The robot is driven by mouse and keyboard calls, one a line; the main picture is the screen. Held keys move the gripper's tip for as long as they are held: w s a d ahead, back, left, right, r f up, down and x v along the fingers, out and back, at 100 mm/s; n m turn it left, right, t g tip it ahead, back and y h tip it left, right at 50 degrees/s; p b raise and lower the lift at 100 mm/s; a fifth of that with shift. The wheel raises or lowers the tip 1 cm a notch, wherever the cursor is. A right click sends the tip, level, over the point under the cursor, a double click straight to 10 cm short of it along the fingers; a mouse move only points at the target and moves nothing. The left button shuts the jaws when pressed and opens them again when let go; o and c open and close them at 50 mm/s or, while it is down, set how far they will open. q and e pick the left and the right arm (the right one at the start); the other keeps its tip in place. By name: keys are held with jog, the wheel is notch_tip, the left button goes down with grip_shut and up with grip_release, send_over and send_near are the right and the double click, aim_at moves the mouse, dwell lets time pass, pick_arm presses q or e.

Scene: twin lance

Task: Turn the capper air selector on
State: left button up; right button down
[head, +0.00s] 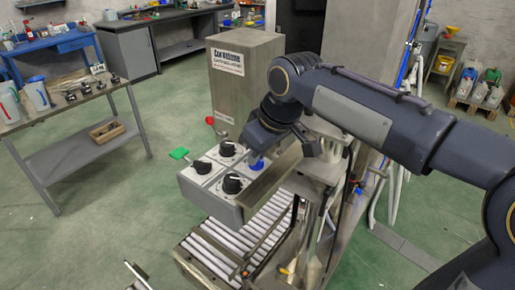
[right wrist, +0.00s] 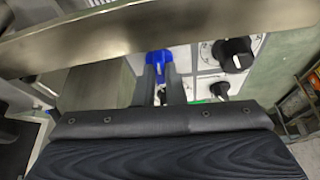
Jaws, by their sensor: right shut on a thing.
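A grey control box (head: 212,203) carries several black dial knobs and one blue selector knob (head: 257,165) at its right corner. My right gripper (head: 257,151) reaches down to the blue knob from above. In the right wrist view its two dark fingers (right wrist: 161,84) are shut on the blue knob (right wrist: 159,57), one on each side. The fingers hide part of the knob, and I cannot read its label or which way it points. I cannot make out my left gripper in either view.
A metal plate (head: 262,188) runs along the box's right side, close to my gripper. Black dials (head: 232,183) and a green-handled lever (head: 179,153) are nearby. A tall cabinet (head: 248,88) stands behind, and a roller conveyor (head: 225,250) lies below.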

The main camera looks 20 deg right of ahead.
jog(key=n, duration=0.1)
jog(key=n+g+y+p, duration=0.1)
jog(key=n, duration=0.1)
jog(key=shift+w+d+r+n, duration=0.1)
jog(key=shift+d+n, duration=0.05)
jog(key=shift+n, duration=0.15)
jog(key=shift+n+g+y+p, duration=0.4)
jog(key=shift+n+g+p, duration=0.3)
jog(key=shift+n, duration=1.1)
jog(key=c, duration=1.5)
grip_release()
jog(key=v, duration=0.7)
jog(key=shift+r, duration=0.3)
jog(key=shift+d, duration=0.2)
